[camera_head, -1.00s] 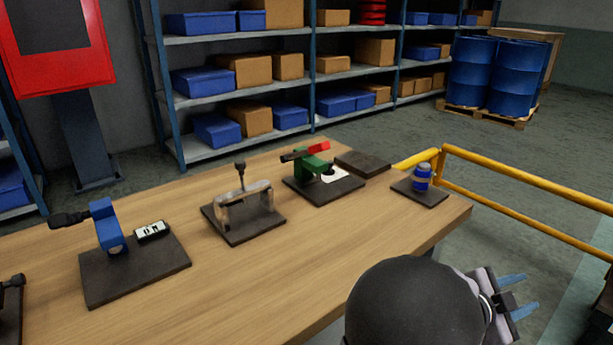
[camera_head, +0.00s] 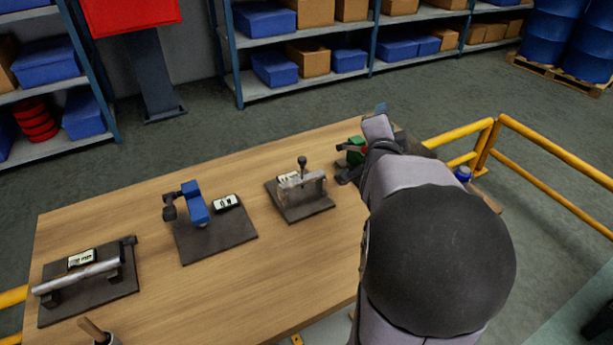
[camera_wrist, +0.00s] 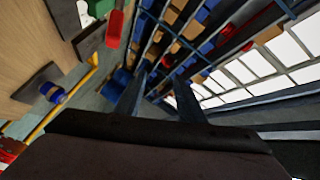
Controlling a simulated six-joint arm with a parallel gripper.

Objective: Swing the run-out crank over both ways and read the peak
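No fixture is labelled, so I cannot say for sure which holds the run-out crank. At the left, a silver shaft (camera_head: 78,278) lies across supports on a dark plate, with a dark arm at its right end and a readout (camera_head: 81,259) behind it. A blue bracket (camera_head: 195,204) with a black handle (camera_head: 170,207) stands beside a second readout (camera_head: 227,203). A grey metal frame (camera_head: 302,190) carries an upright black knob. A green fixture (camera_head: 355,153) is partly hidden by my arm. My gripper (camera_wrist: 158,98) is open and empty, clear of all fixtures.
Yellow rails (camera_head: 548,150) run at the right. A cup (camera_head: 100,334) shows at the lower left. Shelves stand behind.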

